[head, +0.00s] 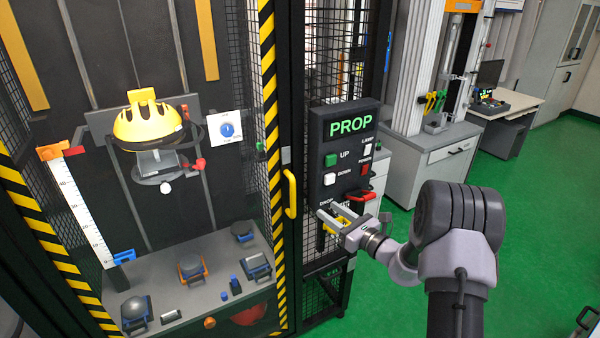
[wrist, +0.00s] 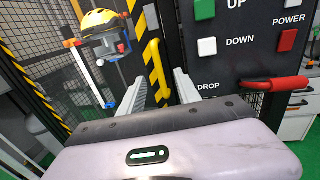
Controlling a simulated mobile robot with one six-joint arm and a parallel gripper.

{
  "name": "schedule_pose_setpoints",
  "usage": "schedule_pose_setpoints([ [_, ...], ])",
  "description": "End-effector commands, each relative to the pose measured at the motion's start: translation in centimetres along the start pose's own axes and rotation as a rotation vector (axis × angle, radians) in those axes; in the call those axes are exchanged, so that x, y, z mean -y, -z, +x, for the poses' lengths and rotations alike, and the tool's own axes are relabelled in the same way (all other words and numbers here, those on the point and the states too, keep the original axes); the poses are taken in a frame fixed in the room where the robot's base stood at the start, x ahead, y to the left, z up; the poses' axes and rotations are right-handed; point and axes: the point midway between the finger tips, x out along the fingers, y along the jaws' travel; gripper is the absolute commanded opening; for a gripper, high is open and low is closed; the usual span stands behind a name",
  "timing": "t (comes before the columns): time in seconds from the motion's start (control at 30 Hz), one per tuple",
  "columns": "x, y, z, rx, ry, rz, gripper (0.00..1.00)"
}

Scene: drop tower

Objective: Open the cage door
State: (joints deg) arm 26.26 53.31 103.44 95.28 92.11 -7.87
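The cage door has a yellow-and-black striped frame (head: 268,120) and looks closed. Its yellow handle (head: 290,193) is an upright bar on the right edge of the door. My gripper (head: 326,218) is open, to the right of and below the handle in the head view, in front of the lower part of the control panel. In the wrist view the yellow handle (wrist: 155,72) shows ahead, between the two grey fingers (wrist: 159,86), with nothing held. I see no contact with the handle, and the exact gap is hard to judge.
The control panel (head: 345,150) with green, white and red buttons stands right of the door. A red lever (wrist: 275,85) sticks out near my gripper's right side. Inside the cage hangs a yellow helmet (head: 148,122) above a bench of several parts. Green floor (head: 545,200) is free at right.

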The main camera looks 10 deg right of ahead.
Motion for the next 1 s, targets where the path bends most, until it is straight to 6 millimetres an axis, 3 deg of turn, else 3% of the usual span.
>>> schedule_pose_setpoints([
  [0.3,-0.4,0.3,9.0,0.000,-0.009,-0.004,0.40],
  [0.5,-0.4,0.3,13.9,-0.001,-0.007,-0.003,0.40],
  [0.7,-0.4,0.2,16.3,-0.003,-0.007,-0.002,0.40],
  [1.0,-0.4,0.1,16.7,-0.003,-0.006,-0.001,0.40],
])
